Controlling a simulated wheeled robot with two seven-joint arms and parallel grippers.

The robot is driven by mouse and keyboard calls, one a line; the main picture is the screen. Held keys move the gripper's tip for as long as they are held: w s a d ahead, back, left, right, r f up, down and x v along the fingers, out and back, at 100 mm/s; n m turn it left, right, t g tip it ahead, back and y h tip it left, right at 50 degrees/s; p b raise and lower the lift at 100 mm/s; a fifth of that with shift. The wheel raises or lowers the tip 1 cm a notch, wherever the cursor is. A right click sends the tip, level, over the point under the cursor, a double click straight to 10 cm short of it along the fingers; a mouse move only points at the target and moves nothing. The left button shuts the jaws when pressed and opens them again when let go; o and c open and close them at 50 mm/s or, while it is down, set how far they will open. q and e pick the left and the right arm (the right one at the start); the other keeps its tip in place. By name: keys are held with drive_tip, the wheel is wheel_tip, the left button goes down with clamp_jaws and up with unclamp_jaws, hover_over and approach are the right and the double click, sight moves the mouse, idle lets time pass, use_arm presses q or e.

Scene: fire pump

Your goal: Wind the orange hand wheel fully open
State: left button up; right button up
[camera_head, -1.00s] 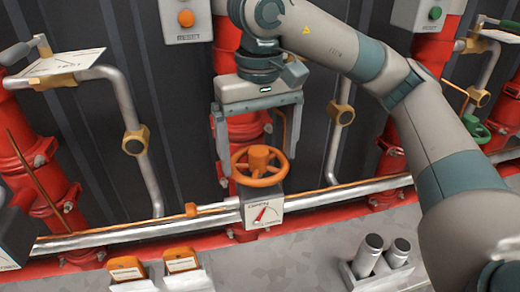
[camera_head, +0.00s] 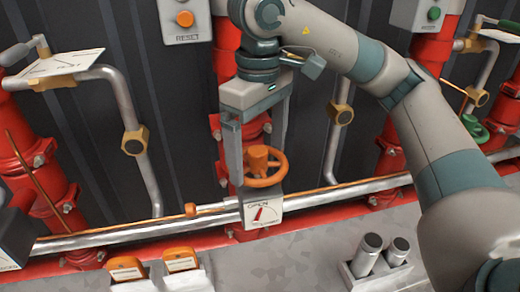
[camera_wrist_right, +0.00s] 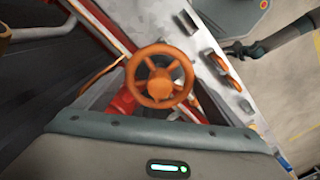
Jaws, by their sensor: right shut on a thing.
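The orange hand wheel (camera_head: 268,181) sits on a valve in front of the middle red pipe; it also shows in the right wrist view (camera_wrist_right: 160,77), with its spokes and round hub. Below it is a white gauge plate (camera_head: 264,212) with a red needle and the word OPEN near its top edge. My right gripper (camera_head: 255,168) points down over the wheel with its long grey fingers on either side, shut on the wheel. The near finger covers the wheel's left part in the head view. My left gripper does not show.
A silver horizontal pipe (camera_head: 330,198) runs behind the gauge. Angled pipes with brass fittings (camera_head: 135,141) stand to both sides. A grey ledge (camera_head: 300,255) holds orange-topped boxes (camera_head: 181,260) and two silver cylinders (camera_head: 370,250). A green wheel (camera_head: 475,130) is at far right.

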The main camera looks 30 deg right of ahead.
drive_tip(key=n, duration=0.5)
drive_tip(key=shift+w, duration=0.1)
drive_tip(key=o, duration=1.1)
drive_tip(key=m, duration=0.6)
drive_tip(key=shift+r+m, duration=0.1)
drive_tip(key=shift+m, duration=0.7)
